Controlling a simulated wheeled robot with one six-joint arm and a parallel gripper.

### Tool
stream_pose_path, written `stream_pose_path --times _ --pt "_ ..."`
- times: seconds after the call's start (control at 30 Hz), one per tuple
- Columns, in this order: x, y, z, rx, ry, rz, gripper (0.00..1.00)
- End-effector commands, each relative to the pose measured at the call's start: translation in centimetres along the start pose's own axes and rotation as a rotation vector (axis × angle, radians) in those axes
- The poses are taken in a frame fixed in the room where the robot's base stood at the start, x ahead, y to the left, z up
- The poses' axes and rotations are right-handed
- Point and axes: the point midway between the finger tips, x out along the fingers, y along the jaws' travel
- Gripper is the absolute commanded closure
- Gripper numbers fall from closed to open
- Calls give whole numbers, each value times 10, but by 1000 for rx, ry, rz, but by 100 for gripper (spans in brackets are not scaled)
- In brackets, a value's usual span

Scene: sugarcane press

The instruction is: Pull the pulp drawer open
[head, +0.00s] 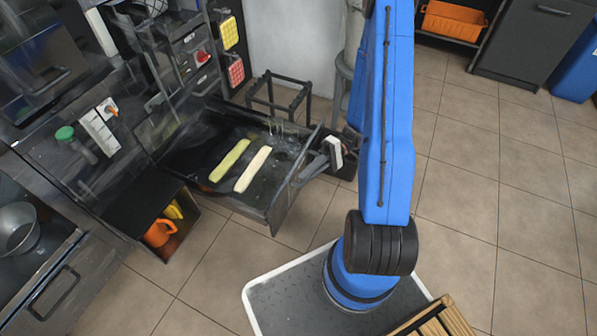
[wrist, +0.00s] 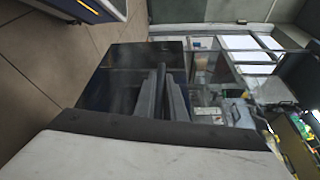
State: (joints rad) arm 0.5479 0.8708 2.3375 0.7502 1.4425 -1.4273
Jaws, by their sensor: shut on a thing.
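The pulp drawer (head: 289,203) stands out from the dark press in the head view, with its inside showing. A greenish strip (head: 229,160) and a pale cream strip (head: 253,169) lie on its floor. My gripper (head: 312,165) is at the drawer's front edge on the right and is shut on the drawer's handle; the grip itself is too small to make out. In the wrist view the fingers of my gripper (wrist: 163,92) are close together before a dark panel.
A dark stool frame (head: 278,92) stands just behind the drawer. An open compartment with an orange mug (head: 160,232) is left of it. A cabinet with a metal bowl (head: 17,230) is at the lower left.

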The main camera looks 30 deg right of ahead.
Motion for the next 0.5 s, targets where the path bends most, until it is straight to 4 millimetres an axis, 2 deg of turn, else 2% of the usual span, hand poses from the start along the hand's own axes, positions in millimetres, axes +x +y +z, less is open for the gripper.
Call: stream_pose_path --times 0.5 --pt "-3 2 5 -1 2 3 100"
